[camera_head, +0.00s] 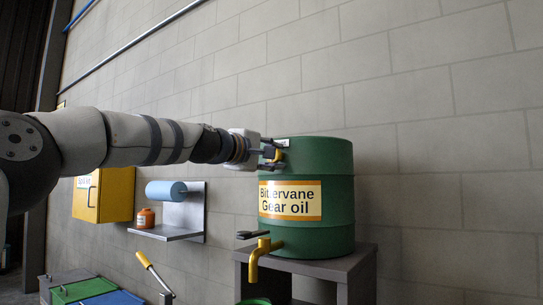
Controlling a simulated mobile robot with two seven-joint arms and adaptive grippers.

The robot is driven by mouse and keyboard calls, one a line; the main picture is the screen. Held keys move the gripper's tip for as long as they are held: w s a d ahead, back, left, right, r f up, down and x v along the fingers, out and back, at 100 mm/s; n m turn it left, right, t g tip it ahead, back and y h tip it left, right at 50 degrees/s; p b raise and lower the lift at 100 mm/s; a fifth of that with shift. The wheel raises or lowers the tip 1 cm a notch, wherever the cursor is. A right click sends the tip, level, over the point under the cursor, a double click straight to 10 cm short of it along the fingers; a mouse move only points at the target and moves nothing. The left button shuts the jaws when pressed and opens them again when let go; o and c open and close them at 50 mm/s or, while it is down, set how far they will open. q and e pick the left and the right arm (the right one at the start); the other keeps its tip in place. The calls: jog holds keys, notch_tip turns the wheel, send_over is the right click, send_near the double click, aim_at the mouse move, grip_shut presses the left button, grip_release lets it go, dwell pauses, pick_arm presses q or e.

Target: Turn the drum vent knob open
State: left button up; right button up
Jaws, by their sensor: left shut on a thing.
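The green drum (335,195) with a "Bittervane Gear oil" label (290,200) stands upright on a grey stand. My left arm reaches in from the left, and my left gripper (275,153) is at the upper left side of the drum. It is shut on a small yellow part, the drum vent knob (279,155). The dark fingers partly hide the knob, so its turn angle is unclear. A yellow tap (259,257) with a dark handle sticks out low on the drum. My right gripper is not in view.
A grey stand (350,268) bears the drum. A wall shelf (170,234) holds a blue roll (166,190) and an orange jar (145,218), beside a yellow cabinet (112,195). Green and blue bins (90,290) and a yellow-handled lever (143,259) are below. Bare wall lies to the right.

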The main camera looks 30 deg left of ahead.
pick_arm(q)
jog(key=shift+d+n, duration=0.1)
jog(key=shift+n, duration=0.8)
jog(key=o, duration=1.2)
jog(key=shift+w+d, duration=0.15)
jog(key=shift+w, duration=0.05)
jog(key=shift+s, duration=0.1)
